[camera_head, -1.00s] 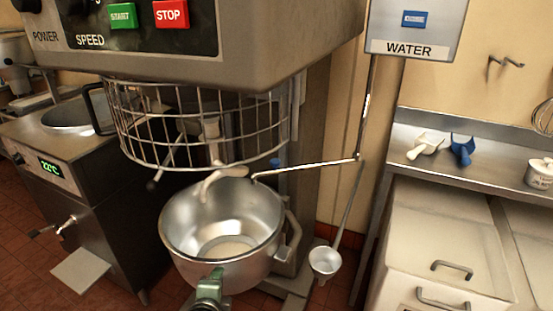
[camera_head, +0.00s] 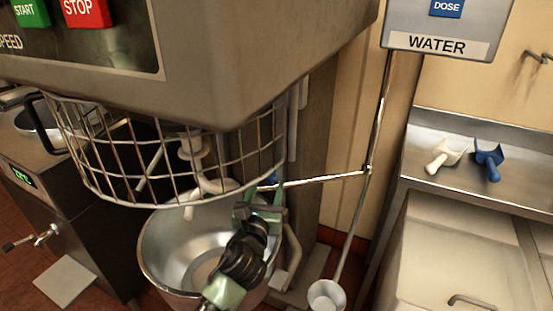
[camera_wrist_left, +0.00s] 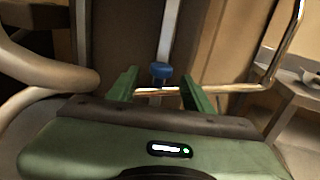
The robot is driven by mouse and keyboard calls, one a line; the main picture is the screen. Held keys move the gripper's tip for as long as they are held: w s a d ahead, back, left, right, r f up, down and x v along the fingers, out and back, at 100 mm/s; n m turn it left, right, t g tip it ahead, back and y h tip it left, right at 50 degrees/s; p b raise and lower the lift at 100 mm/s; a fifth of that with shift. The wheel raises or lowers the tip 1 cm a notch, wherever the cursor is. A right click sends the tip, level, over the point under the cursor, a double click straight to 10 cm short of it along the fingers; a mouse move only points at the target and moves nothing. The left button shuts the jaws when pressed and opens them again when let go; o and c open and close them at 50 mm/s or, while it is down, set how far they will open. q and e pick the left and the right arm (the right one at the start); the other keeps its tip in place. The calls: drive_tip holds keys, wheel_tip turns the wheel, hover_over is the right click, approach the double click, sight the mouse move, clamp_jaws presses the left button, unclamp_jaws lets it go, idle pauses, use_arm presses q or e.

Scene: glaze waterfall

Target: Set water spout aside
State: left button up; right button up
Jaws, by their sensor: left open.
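The water spout (camera_head: 325,179) is a thin metal pipe that reaches left from a vertical pipe below the WATER box (camera_head: 440,42). Its free end is over the mixing bowl (camera_head: 160,255), below the wire guard. My left gripper (camera_head: 262,196) is above the bowl at the spout's left end. In the left wrist view the green fingers of my left gripper (camera_wrist_left: 160,90) are apart, and the spout (camera_wrist_left: 235,88) crosses at their tips. I cannot tell whether they touch it. My right gripper is not in view.
The wire guard (camera_head: 100,150) and mixer head (camera_head: 250,60) hang above the bowl. A blue knob (camera_wrist_left: 161,70) is on the mixer column behind the spout. White (camera_head: 445,155) and blue (camera_head: 488,158) scoops lie on the shelf at right.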

sight(270, 179)
use_arm(q)
drive_tip(key=shift+w+d+r, duration=0.1)
drive_tip(key=shift+w+r, duration=0.05)
drive_tip(key=shift+w, duration=0.15)
drive_tip(key=shift+w+r, duration=0.1)
drive_tip(key=shift+w, duration=0.15)
drive_tip(key=shift+w+d+r, duration=0.1)
drive_tip(key=shift+w+d, duration=0.05)
drive_tip(key=shift+w, duration=0.95)
drive_tip(key=w, duration=0.3)
drive_tip(key=shift+w+d+b, duration=0.15)
drive_tip(key=shift+w+b, duration=0.15)
drive_tip(key=shift+b, duration=0.05)
drive_tip(key=shift+w, duration=0.45)
drive_tip(key=c, duration=1)
clamp_jaws()
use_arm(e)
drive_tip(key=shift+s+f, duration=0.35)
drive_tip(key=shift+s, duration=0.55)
